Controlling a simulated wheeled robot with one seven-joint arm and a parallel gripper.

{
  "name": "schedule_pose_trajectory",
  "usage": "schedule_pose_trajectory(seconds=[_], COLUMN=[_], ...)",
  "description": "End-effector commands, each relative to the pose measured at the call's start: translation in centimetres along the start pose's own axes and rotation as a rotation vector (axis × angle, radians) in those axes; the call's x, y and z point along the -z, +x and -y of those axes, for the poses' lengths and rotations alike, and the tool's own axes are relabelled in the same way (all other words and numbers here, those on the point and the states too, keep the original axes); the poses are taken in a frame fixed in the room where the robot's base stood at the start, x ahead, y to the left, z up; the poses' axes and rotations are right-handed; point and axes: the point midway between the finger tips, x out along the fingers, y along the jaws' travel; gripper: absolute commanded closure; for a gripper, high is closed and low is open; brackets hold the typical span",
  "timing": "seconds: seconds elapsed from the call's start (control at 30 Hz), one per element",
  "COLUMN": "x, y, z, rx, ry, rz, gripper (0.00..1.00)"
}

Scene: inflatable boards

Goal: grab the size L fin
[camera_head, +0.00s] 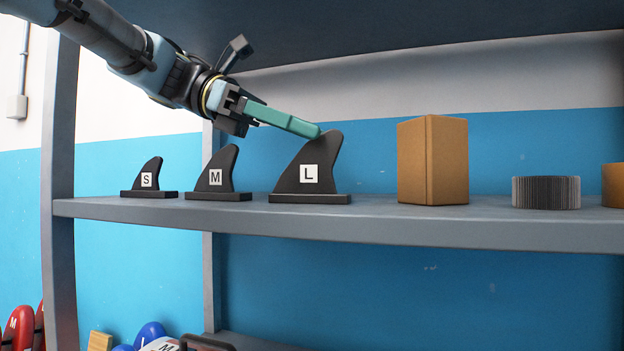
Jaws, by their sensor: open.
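The size L fin (318,155) is the largest of the black fins and stands upright on its flat base on the grey shelf. A white label with an L is on its side. My gripper (315,130) comes in from the upper left, with its teal fingers at the upper part of the fin, close to its tip. The fingers overlap in this view, so the gap between them does not show. They are open, and I cannot tell whether they touch the fin.
The M fin (226,160) and the small S fin (153,174) stand to the left on the shelf (370,222). A brown box (418,160), a dark ribbed cylinder (546,205) and a brown item (613,186) stand to the right. A shelf board (400,25) is overhead, and an upright post (60,150) is at left.

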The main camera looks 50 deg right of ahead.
Motion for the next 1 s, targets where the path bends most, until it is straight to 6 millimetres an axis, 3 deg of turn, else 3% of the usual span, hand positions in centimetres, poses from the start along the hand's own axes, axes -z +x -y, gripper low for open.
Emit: schedule_pose_trajectory(seconds=[0.2,0.47,0.87,1.0], x=[0.0,0.1,0.1,0.1], y=[2.5,2.8,2.7,2.7], z=[0.0,-0.1,-0.1,-0.1], rx=[0.0,-0.001,-0.001,-0.001], ry=[-0.001,0.0,-0.001,-0.001], rz=[0.0,0.0,0.0,0.0], gripper=[0.55,0.55,1.0,1.0])
